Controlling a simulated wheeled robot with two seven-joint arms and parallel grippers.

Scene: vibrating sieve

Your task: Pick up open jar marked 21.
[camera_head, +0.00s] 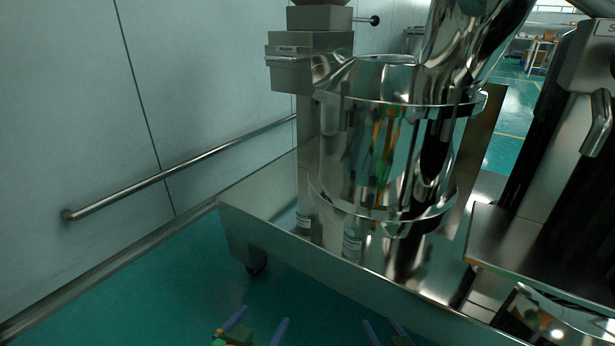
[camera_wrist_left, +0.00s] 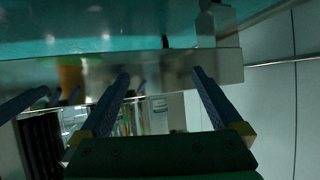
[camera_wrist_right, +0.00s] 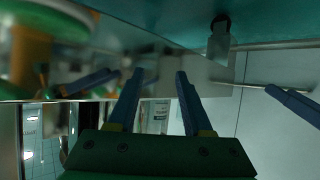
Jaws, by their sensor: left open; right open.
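I cannot pick out a jar marked 21 in any view, and no such number is legible. A large shiny steel vessel (camera_head: 385,150) with a round rim stands on the machine's base in the head view. My left gripper (camera_head: 258,325) is open and empty at the bottom edge of the head view; its spread fingers also show in the left wrist view (camera_wrist_left: 161,73). My right gripper (camera_head: 386,328) is open and empty to its right, and its fingers show in the right wrist view (camera_wrist_right: 160,73). Both are in front of the steel base, apart from the vessel.
The steel base (camera_head: 245,232) has a raised front edge before my grippers. A steel column (camera_head: 310,75) stands behind the vessel. A rail (camera_head: 180,172) runs along the left wall. A dark machine with a steel shelf (camera_head: 530,255) is at right. Green floor (camera_head: 190,285) is clear at left.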

